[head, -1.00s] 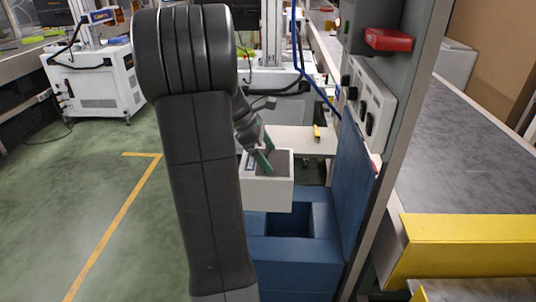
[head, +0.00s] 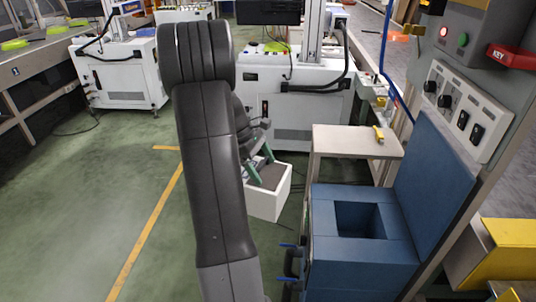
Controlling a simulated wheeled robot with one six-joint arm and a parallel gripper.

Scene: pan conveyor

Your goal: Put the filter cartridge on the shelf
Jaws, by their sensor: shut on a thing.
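The filter cartridge (head: 268,206), a white box with a dark recessed top, hangs in my gripper (head: 260,166), right of my dark arm. The green fingers are shut on it at its top. My arm hides part of its left side. The cartridge is held above the green floor, left of the blue housing and apart from it. A small beige shelf (head: 345,143) on legs stands behind and to the right, with a small yellow item (head: 379,134) at its right end.
The blue housing (head: 318,227) has an empty square opening (head: 361,219) and a blue back panel (head: 433,188). A grey control panel (head: 465,105) with knobs stands at the right, above a yellow guard (head: 510,250). White machines (head: 290,95) stand behind. Floor is clear at left.

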